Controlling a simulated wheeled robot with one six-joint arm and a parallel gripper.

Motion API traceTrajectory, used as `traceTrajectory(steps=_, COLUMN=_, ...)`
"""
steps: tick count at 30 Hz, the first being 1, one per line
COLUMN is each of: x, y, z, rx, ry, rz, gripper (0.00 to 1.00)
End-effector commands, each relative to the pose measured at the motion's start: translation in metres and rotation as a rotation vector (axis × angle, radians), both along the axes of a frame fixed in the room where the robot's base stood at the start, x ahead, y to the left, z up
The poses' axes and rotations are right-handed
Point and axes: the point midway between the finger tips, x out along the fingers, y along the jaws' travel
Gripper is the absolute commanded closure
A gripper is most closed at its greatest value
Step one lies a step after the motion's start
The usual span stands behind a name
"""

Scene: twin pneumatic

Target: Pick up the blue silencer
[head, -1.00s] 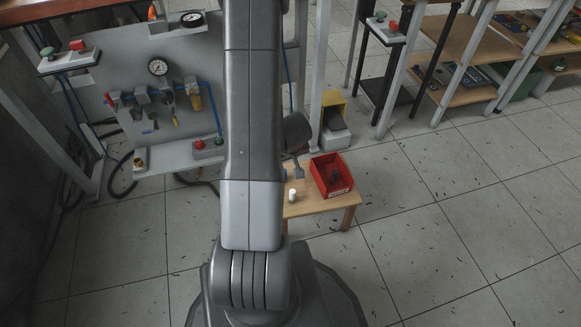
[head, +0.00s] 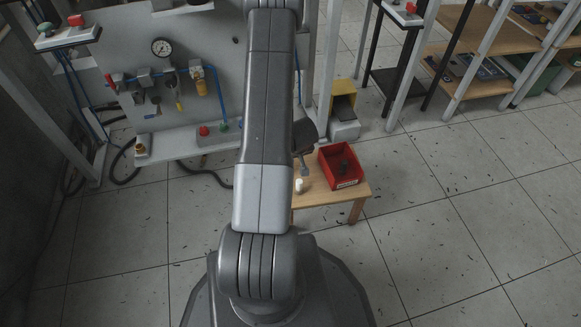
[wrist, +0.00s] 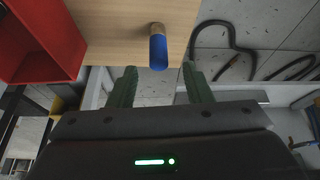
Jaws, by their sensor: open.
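The blue silencer (wrist: 158,50) shows in the wrist view as a small blue cylinder with a tan end, at the edge of the wooden table (wrist: 112,43). My gripper (wrist: 160,82) is open, with its two green fingers apart and nothing between them. The silencer lies ahead of the fingertips, roughly in line with the gap and not touching them. In the head view my gripper (head: 304,171) is partly hidden by my arm, over the small table (head: 335,200). I cannot make out the silencer there.
A pneumatic panel (head: 130,75) stands behind left. Black hoses (wrist: 232,55) lie on the floor.

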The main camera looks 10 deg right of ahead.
Motion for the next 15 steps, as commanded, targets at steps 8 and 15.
traceTrajectory(steps=8, x=0.011, y=0.0, z=-0.041, rx=0.0, ry=0.001, rz=0.0, gripper=0.55)
traceTrajectory(steps=15, x=0.014, y=0.001, z=-0.043, rx=0.0, ry=0.001, rz=-0.001, gripper=0.55)
